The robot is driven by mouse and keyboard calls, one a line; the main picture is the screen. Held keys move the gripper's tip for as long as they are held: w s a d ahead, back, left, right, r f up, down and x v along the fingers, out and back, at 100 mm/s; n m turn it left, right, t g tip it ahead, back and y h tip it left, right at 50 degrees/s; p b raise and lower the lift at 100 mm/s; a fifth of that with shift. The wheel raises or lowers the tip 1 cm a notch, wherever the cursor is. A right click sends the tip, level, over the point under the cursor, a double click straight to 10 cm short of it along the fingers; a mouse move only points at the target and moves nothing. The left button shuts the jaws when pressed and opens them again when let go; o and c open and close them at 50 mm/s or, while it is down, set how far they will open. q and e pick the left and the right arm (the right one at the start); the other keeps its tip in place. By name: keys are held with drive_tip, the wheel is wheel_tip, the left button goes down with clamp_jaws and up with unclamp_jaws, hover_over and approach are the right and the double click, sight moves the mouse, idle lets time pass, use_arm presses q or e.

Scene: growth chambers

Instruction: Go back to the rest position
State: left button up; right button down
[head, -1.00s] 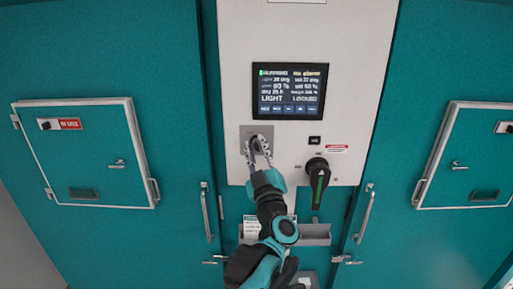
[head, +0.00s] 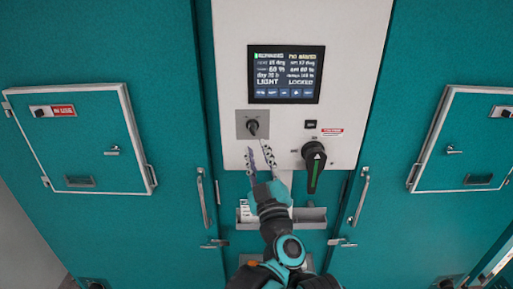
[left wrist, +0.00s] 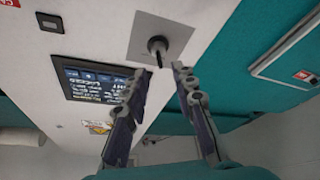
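My left gripper (head: 260,157) is open and empty in front of the white control panel (head: 230,60). Its fingertips are just below the small dark key switch (head: 253,127) on a grey square plate, apart from it. In the left wrist view the two fingers (left wrist: 160,68) are spread, with the switch (left wrist: 157,45) beyond their tips and nothing between them. The display (head: 286,74) is lit and reads LIGHT and LOCKED. My right gripper does not show.
A black rotary handle with a green stripe (head: 314,166) sits right of my gripper. A small grey tray (head: 310,217) is below the panel. Teal doors with hatches (head: 80,138) and (head: 468,138) flank it, with upright handles (head: 203,200) and (head: 359,200) near the arm.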

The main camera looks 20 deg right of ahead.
use_arm(q)
drive_tip(key=s+a+f+m+g+h+b, duration=0.1)
drive_tip(key=s+a+f+m+g+b, duration=0.3)
drive_tip(key=a+f, duration=0.5)
drive_tip(key=s+a+f+m+g+h+b, duration=0.1)
drive_tip(key=a+f+g+b, duration=0.35)
drive_tip(key=f, duration=0.65)
drive_tip(key=s+a+f+m+g+h+b, duration=0.1)
drive_tip(key=s+a+f+m+g+b, duration=0.3)
drive_tip(key=a+f, duration=0.6)
drive_tip(key=s+a+f+n+g+y+b, duration=0.1)
drive_tip(key=s+a+f+y+b, duration=0.1)
drive_tip(key=s+a+f, duration=0.3)
drive_tip(key=s+a+f+n+g+y+b, duration=0.1)
drive_tip(key=s+a+f+n+y+b, duration=0.1)
drive_tip(key=s+a+f, duration=0.3)
wheel_tip(320, 180, down, 4)
drive_tip(key=shift+a+f+y, duration=0.15)
drive_tip(key=shift+a+y, duration=0.15)
drive_tip(key=shift+a, duration=0.35)
